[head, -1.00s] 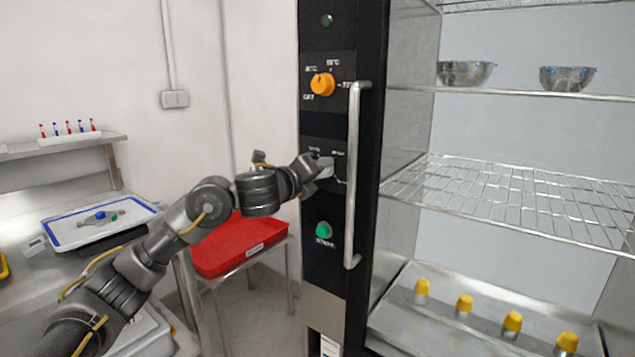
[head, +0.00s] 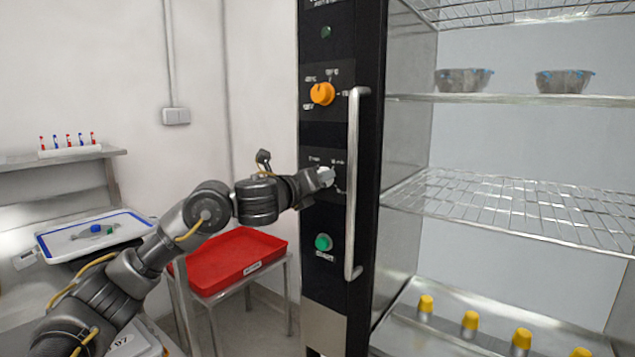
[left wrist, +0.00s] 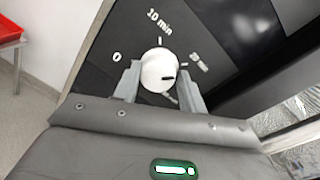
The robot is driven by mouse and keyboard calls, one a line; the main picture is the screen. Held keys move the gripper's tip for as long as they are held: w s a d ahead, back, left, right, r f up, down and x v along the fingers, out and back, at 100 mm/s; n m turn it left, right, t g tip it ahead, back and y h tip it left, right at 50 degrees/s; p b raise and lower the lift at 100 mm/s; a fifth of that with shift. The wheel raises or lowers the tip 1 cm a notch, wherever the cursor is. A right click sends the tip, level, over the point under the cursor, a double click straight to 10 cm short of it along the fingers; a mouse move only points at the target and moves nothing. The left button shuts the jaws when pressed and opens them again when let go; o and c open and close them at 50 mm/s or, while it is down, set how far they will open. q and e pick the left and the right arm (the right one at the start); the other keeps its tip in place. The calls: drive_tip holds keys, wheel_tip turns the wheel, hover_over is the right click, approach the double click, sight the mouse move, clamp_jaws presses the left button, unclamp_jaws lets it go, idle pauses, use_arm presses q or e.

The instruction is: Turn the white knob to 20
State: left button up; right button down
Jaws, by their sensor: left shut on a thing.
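The white knob (left wrist: 155,71) sits on a black control panel. In the left wrist view its dial reads 0 at left, 10 min at top, and a blurred label at right that looks like 20 min. My left gripper (left wrist: 157,84) is shut on the knob, one finger on each side. In the head view the left gripper (head: 322,178) reaches the panel from the left and covers part of the knob (head: 326,175). My right gripper is not in view.
An orange knob (head: 322,93) is above and a green button (head: 323,242) below on the same panel. A vertical door handle (head: 354,190) stands close to the right of my gripper. A red tray (head: 235,262) rests on a stand at left.

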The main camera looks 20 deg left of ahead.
use_arm(q)
drive_tip(key=shift+a+f, duration=0.1)
drive_tip(key=o, duration=0.9)
drive_tip(key=shift+w, duration=0.2)
drive_tip(key=shift+s, duration=0.15)
drive_tip(key=v, duration=1)
drive_tip(key=shift+s+p, duration=0.35)
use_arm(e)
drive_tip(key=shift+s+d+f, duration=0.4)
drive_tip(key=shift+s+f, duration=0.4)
